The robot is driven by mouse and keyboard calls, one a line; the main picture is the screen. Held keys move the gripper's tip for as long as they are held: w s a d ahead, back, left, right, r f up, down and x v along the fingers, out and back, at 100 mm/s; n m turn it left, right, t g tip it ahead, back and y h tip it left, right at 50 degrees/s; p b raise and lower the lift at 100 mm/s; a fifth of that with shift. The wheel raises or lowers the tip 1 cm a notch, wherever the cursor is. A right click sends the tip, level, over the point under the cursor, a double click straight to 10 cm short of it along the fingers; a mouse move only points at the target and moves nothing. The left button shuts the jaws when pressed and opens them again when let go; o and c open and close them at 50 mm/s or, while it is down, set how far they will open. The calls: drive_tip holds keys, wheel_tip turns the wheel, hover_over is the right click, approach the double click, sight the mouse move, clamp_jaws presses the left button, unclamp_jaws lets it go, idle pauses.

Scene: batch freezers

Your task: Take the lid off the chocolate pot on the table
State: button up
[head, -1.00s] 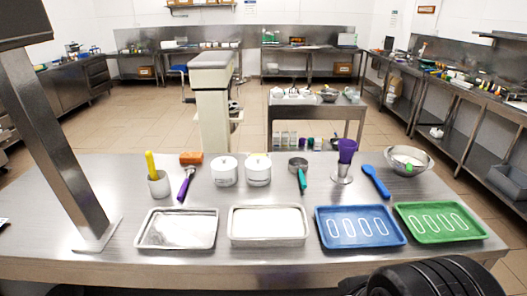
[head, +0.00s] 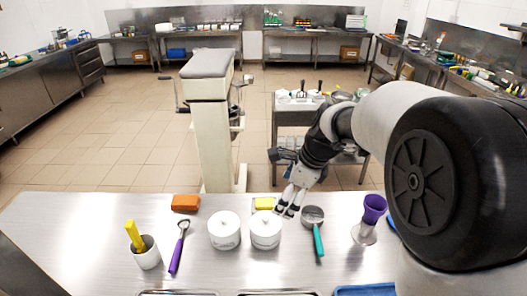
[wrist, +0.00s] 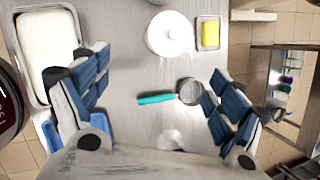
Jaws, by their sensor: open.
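Two white lidded pots stand side by side on the steel table, a left pot (head: 224,231) and a right pot (head: 265,230). Their labels are too small to read, so I cannot tell which holds chocolate. Both lids, each with a small knob, are on. My gripper (head: 286,212) is above the table, just right of and behind the right pot, pointing down. In the wrist view my gripper (wrist: 158,92) is open and empty. One white pot (wrist: 170,35) shows there, above the gap between the fingers, with its round lid seen from overhead.
A scoop with a green handle (head: 318,238) lies right of the pots, between my fingers in the wrist view (wrist: 157,98). A yellow block (head: 264,203) sits behind the right pot. A purple-handled tool (head: 179,247) lies left.

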drive_tip(key=shift+o, duration=0.8)
drive_tip(key=w+m, duration=0.1)
drive_tip(key=w+f+m+p, duration=0.1)
drive_tip(key=w, duration=0.1)
drive_tip(key=w+a+f+m, duration=0.1)
drive_tip(key=shift+w+f+m, duration=0.2)
drive_tip(key=shift+f+m, duration=0.05)
drive_tip(key=shift+m, duration=0.15)
drive_tip(key=b, duration=0.3)
hover_over(266, 219)
drive_tip(key=s+d, duration=0.1)
wheel_tip(266, 219, down, 10)
drive_tip(key=shift+s+f, duration=0.1)
drive_tip(key=shift+f, duration=0.05)
drive_tip(key=shift+w+a+f, duration=0.15)
drive_tip(key=shift+w+f, duration=0.05)
drive_tip(key=shift+f, duration=0.35)
drive_tip(key=f, duration=0.1)
drive_tip(key=f+b, duration=0.1)
drive_tip(key=f, duration=0.2)
drive_tip(key=shift+w+a+f, duration=0.1)
drive_tip(key=shift+w+f, duration=0.15)
drive_tip(key=shift+w, duration=0.1)
drive_tip(key=shift+w+a+f+b, duration=0.2)
drive_tip(key=shift+f+b, duration=0.1)
drive_tip(key=shift+f, duration=0.1)
drive_tip(key=shift+r+y, duration=0.1)
drive_tip(key=shift+y, duration=0.2)
drive_tip(key=shift+s, duration=0.1)
drive_tip(key=shift+c, duration=0.2)
